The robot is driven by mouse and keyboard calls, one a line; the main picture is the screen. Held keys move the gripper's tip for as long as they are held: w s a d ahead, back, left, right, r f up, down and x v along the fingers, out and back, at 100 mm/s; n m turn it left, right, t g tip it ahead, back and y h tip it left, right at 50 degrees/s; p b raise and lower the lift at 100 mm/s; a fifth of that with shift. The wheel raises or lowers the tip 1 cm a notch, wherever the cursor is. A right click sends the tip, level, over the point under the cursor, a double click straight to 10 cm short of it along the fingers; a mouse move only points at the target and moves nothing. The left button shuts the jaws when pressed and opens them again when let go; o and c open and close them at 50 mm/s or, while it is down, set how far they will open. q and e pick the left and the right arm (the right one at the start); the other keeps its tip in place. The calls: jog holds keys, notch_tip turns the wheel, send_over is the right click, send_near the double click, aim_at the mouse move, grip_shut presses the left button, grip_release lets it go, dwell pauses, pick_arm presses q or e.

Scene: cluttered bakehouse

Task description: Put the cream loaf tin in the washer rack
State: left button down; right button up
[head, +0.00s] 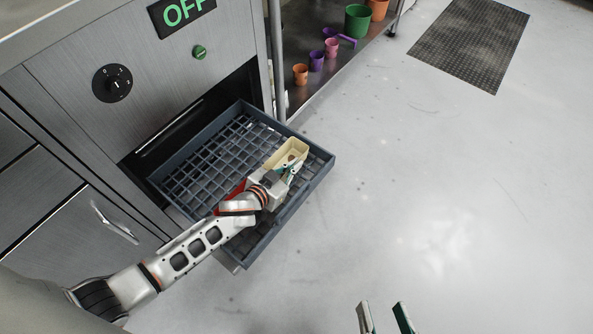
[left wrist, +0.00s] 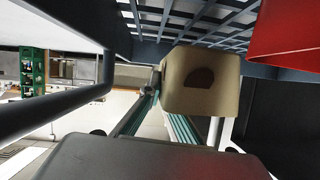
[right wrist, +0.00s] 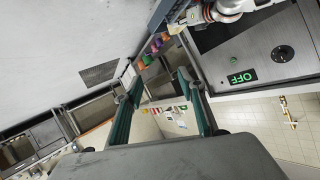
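The cream loaf tin (head: 297,146) is at the right corner of the pulled-out, blue-grey washer rack (head: 318,182), with its open top showing. My left gripper (head: 287,170) is at the tin's near end. In the left wrist view the tin (left wrist: 225,75) hides part of one finger, and the fingers are close together on its wall, so the gripper looks shut on it. Whether the tin rests on the grid is hard to tell. My right gripper (head: 383,318) is open and empty over the floor; it also shows in the right wrist view (right wrist: 160,92).
A red thing (head: 230,196) is in the rack, partly hidden under my left arm; it also shows in the left wrist view (left wrist: 298,35). The washer front has a dial (head: 112,83) and an OFF display (head: 182,12). Coloured pots stand on a low shelf (head: 345,60).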

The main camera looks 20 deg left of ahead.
pick_arm(q)
jog(key=f, duration=0.1)
jog(key=f+b, duration=0.2)
jog(key=f, duration=0.1)
jog(key=shift+s, duration=0.25)
jog(key=shift+w+f+b, duration=0.15)
jog(key=shift+f+b, duration=0.05)
jog(key=shift+b, duration=0.1)
jog(key=shift+w+r, duration=0.2)
jog(key=shift+r, duration=0.1)
jog(key=c, duration=2.8)
grip_release()
jog(key=shift+s+f, duration=0.1)
jog(key=shift+f, duration=0.25)
jog(key=o, duration=0.5)
jog(key=shift+r, duration=0.1)
pick_arm(e)
jog(key=a+m, duration=0.1)
jog(key=m, duration=0.1)
jog(key=s+a+m, duration=0.1)
jog(key=a, duration=0.1)
jog(key=shift+a+f+m, duration=0.1)
jog(key=shift+f+m, duration=0.1)
jog(key=shift+m, duration=0.2)
